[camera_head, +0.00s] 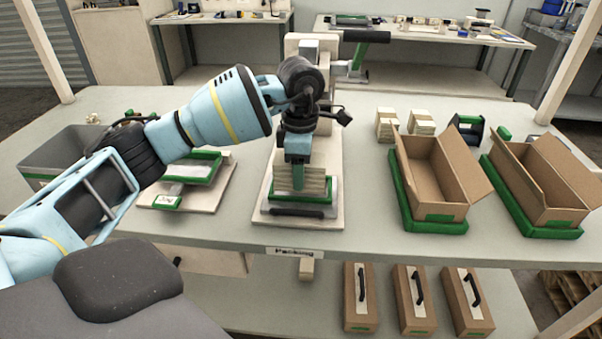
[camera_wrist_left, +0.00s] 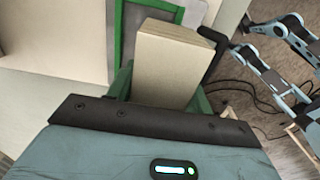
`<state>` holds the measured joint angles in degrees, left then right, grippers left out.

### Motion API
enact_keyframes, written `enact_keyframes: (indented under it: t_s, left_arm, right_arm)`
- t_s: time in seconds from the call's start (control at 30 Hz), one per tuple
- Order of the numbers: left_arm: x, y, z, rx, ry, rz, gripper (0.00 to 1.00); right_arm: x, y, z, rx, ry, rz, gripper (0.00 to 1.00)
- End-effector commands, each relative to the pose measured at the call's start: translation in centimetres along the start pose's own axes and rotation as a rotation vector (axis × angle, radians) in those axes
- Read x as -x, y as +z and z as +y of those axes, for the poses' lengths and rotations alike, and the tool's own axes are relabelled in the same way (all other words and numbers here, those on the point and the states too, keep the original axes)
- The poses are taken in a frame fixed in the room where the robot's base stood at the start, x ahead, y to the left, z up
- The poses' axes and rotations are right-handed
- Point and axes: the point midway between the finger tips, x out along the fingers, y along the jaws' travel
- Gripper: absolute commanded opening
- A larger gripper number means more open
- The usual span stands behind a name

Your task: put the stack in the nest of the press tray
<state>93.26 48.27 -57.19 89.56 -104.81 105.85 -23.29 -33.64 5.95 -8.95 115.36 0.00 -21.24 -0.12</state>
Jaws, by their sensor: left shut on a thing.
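My left gripper (camera_head: 298,178) is over the press at the middle of the table, fingers pointing down. It is shut on a stack (camera_head: 315,184) of pale, kraft-coloured sheets. In the left wrist view the stack (camera_wrist_left: 172,65) stands between the green fingers (camera_wrist_left: 122,85). The press tray (camera_head: 300,211) has a green frame and a dark front handle. The stack shows just above or at this frame; I cannot tell whether it touches the tray floor. The nest is partly hidden by gripper and stack. My right gripper is not in view.
A green-framed fixture (camera_head: 190,170) stands to the left beside a grey bin (camera_head: 62,150). Two open cartons (camera_head: 433,180) and small stacks (camera_head: 423,122) are on the right.

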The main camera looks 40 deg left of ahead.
Motion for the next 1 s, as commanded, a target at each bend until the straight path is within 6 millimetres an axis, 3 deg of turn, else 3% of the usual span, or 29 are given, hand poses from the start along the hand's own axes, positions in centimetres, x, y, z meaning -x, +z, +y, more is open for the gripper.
enact_keyframes:
  t_s: [0.17,0.53,0.8,1.0]
  left_arm:
    - [-0.1,0.0,1.8,0.001,0.001,-0.001,0.21]
    - [-0.2,0.1,2.7,0.0,0.0,-0.001,0.21]
    - [-3.6,0.0,2.7,-0.001,0.001,0.0,0.21]
    - [-3.7,0.0,2.7,-0.002,0.002,-0.001,0.21]
  right_arm:
    - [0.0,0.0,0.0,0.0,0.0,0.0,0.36]
    - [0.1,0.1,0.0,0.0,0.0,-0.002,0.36]
    - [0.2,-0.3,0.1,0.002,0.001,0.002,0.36]
    - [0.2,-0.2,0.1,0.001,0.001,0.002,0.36]
